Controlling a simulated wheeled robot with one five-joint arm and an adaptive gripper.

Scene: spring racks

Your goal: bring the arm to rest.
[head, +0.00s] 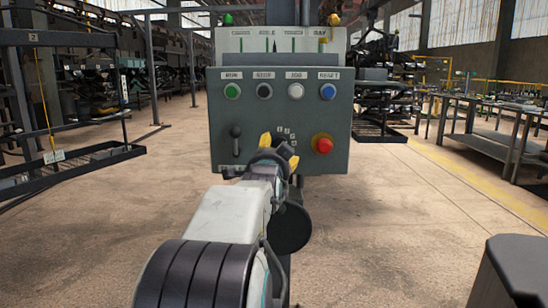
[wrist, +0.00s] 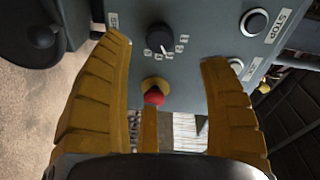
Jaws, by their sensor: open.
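My gripper (head: 279,152) is raised in front of the grey control panel (head: 222,126), with its yellow fingers toward the panel's lower middle. In the wrist view my gripper (wrist: 165,75) has its two yellow fingers spread apart, with nothing held between them. Between and beyond the fingers are a black rotary knob (wrist: 160,38) and a red button on a yellow base (wrist: 154,97). In the head view the red button (head: 323,144) is right of my gripper. The rotary knob is partly hidden behind my gripper there.
The panel has a row of buttons, with green (head: 232,91) and blue (head: 328,92) at the ends, and a lever (head: 236,138) at lower left. Dark racks (head: 70,100) stand at left, a metal table (head: 490,145) at right. The concrete floor (head: 400,220) around the panel is open.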

